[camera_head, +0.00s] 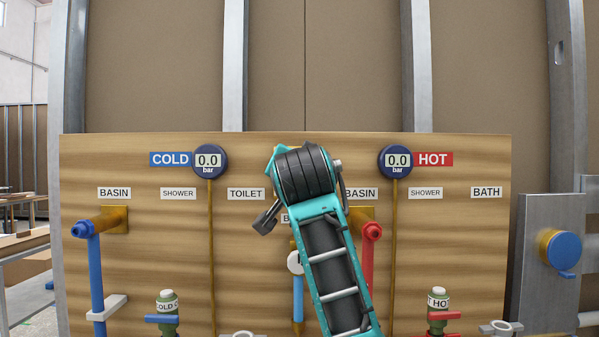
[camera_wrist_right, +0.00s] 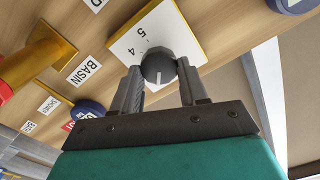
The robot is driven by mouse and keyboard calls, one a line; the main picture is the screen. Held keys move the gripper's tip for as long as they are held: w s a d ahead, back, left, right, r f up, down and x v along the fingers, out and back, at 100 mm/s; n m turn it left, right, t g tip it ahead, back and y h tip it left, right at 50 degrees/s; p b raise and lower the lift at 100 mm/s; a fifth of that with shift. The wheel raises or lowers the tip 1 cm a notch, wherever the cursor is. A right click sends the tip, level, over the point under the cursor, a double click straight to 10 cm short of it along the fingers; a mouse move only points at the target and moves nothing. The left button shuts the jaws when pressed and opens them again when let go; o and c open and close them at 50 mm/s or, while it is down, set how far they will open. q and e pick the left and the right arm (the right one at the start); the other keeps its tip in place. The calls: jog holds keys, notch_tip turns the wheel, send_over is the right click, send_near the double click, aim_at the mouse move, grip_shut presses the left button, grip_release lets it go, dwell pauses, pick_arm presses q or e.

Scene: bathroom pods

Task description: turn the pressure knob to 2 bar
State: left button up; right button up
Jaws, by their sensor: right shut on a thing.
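In the right wrist view, the dark grey round pressure knob (camera_wrist_right: 158,68) stands on a white dial plate (camera_wrist_right: 150,28) with a yellow edge. The numbers 4 and 5 show on the plate; the rest of the scale is hidden or cut off. My right gripper (camera_wrist_right: 161,75) is shut on the knob, one finger on each side. In the head view, my right arm covers the knob. The cold gauge (camera_head: 209,160) and the hot gauge (camera_head: 396,160) both read 0.0 bar. My left gripper is not in view.
The wooden board (camera_head: 130,225) carries a blue pipe (camera_head: 97,275) at left and a red pipe (camera_head: 370,262) beside my arm. Valves with blue and red handles stand at the bottom. A blue round fitting (camera_head: 564,250) is at far right.

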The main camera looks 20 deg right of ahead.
jog(key=shift+m, duration=0.4)
jog(key=o, duration=1.1)
jog(key=shift+c, duration=0.2)
jog(key=b+v, duration=0.2)
jog(key=v, duration=1.1)
